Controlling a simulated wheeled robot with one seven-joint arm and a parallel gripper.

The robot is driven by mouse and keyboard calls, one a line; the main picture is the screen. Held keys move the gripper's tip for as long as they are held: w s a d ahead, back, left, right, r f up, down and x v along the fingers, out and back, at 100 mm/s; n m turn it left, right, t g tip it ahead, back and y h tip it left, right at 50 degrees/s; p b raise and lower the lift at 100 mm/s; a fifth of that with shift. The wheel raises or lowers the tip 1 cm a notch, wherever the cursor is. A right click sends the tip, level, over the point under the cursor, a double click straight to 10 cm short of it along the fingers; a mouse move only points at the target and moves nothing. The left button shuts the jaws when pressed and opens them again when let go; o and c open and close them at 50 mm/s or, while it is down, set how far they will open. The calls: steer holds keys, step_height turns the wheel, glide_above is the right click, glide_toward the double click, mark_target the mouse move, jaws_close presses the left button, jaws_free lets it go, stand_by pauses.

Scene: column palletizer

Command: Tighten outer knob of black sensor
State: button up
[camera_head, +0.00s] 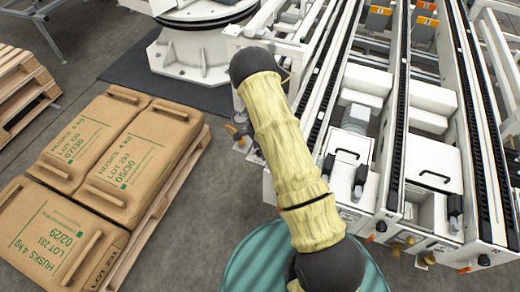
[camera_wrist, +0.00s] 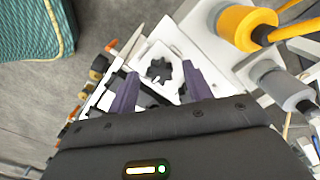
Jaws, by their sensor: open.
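In the wrist view, a dark lobed knob (camera_wrist: 158,71) sits on a white plate (camera_wrist: 178,45). My gripper (camera_wrist: 159,75) is open, with its two purple fingers apart on either side of the knob in the picture. No contact between fingers and knob shows, and I cannot tell how far the tips are from it. In the wrist view an orange-yellow cylindrical part (camera_wrist: 243,27) and a grey cylinder (camera_wrist: 280,88) stand to the right. I cannot tell which part is the black sensor's body. In the head view my gripper is not visible; my arm in its yellow sleeve crosses the middle.
A white conveyor frame (camera_head: 415,150) fills the right of the head view. A pallet (camera_head: 165,210) with several brown sacks (camera_head: 137,165) stands left. A white machine base (camera_head: 190,55) is at the back. A teal padded object (camera_wrist: 30,28) is at the wrist view's upper left.

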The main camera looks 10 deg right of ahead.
step_height(320, 180, up, 17)
steer(key=p, duration=0.1)
steer(key=shift+r, duration=0.2)
stand_by(0.4)
stand_by(0.3)
steer(key=s+r+n+t+p, duration=0.1)
steer(key=s+r+n+p, duration=0.5)
steer(key=s+r, duration=0.4)
steer(key=s+r+n+t+p, duration=0.1)
steer(key=s+r+n+p, duration=0.5)
steer(key=s+r, duration=0.5)
step_height(320, 180, up, 5)
steer(key=n, duration=0.2)
steer(key=shift+s+a+n+t, duration=0.2)
steer(key=shift+a+n+t, duration=0.05)
steer(key=shift+n+t, duration=0.05)
steer(key=shift+f, duration=0.1)
stand_by(0.3)
